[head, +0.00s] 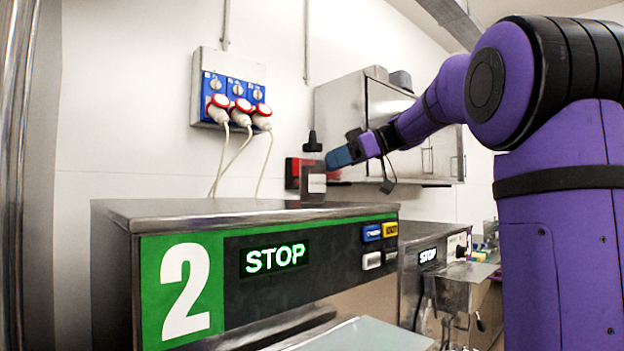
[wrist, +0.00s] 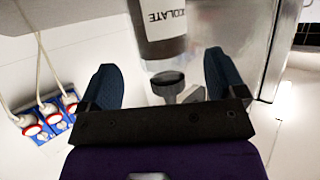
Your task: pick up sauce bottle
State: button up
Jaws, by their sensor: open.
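The sauce bottle (head: 313,187), dark with a white label and a black nozzle cap, stands upright on top of the number 2 machine (head: 230,208) in the head view. In the wrist view the bottle (wrist: 158,42) appears upside down, with part of its label reading "OLATE". My gripper (head: 340,157) is just right of the bottle at about the height of its neck. In the wrist view the open gripper (wrist: 163,78) has one blue finger on each side of the cap in the picture, with gaps. I cannot tell whether the fingers reach around it.
A blue socket panel (head: 236,92) with red-and-white plugs and hanging cables is on the wall behind left. A steel wall cabinet (head: 385,125) is behind my arm. A red and black box (head: 293,172) is on the wall behind the bottle. The machine top left of the bottle is clear.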

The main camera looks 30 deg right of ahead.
aim_at(316, 166)
jog(key=x, duration=0.4)
jog(key=shift+a, duration=0.2)
jog(key=c, duration=1)
jog(key=shift+r, duration=0.15)
notch_tip(316, 166, up, 18)
